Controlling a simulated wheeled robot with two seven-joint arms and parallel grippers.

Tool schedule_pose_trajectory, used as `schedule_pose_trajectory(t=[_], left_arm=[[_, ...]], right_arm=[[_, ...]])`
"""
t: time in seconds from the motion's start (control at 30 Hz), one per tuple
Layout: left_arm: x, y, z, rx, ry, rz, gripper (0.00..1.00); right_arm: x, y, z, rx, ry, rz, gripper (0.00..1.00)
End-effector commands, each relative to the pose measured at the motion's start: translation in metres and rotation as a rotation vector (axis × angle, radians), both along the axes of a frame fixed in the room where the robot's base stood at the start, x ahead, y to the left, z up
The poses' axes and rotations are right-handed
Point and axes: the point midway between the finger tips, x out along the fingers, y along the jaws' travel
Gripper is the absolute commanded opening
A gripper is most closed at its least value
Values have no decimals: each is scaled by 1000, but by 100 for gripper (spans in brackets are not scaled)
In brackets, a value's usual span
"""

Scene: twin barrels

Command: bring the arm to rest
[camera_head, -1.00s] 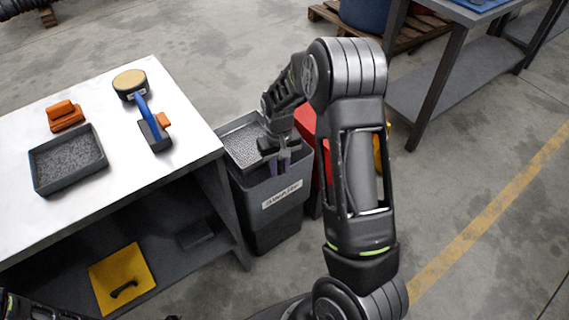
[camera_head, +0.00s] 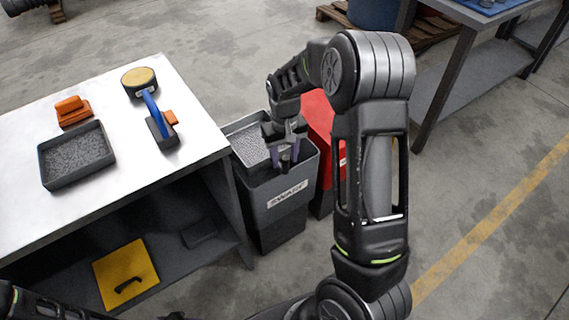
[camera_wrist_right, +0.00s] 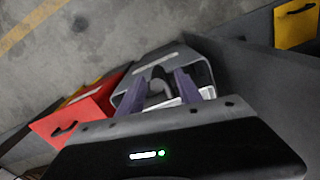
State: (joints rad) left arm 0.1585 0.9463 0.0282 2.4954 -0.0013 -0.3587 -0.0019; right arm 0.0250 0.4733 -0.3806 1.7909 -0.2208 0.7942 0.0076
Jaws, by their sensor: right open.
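My right arm rises at the right of the head view and bends back over to my right gripper (camera_head: 287,164). The gripper points down just above the mouth of a dark grey bin (camera_head: 278,225) with a white label. Its two purple fingers are apart with nothing between them, as the right wrist view also shows (camera_wrist_right: 162,82). In that view the bin (camera_wrist_right: 128,88) is beneath the fingers. I cannot tell whether the fingertips are below the bin's rim. Part of my left arm shows at the bottom left corner; its gripper is out of view.
A workbench (camera_head: 105,195) stands left of the bin, carrying a dark tray (camera_head: 76,155) of grey granules, an orange block (camera_head: 73,111) and a blue-handled brush (camera_head: 152,108). A red bin (camera_head: 321,125) stands close behind the arm. Floor (camera_head: 510,150) at the right is open.

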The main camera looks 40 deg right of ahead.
Motion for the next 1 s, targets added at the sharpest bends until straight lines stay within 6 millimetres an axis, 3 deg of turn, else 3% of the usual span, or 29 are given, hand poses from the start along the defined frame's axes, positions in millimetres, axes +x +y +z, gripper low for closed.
schedule_pose_trajectory(t=[0.1, 0.23, 1.0], left_arm=[[0, 0, 1, 0, 0, 0, 42], [0, 0, 1, 0, 0, 0, 42], [0, 0, 1, 0, 0, 0, 42]], right_arm=[[0, 0, 18, 1, -1, 1, 41], [0, 0, 27, 1, 0, 0, 41], [0, 0, 27, 0, 1, 0, 41]])
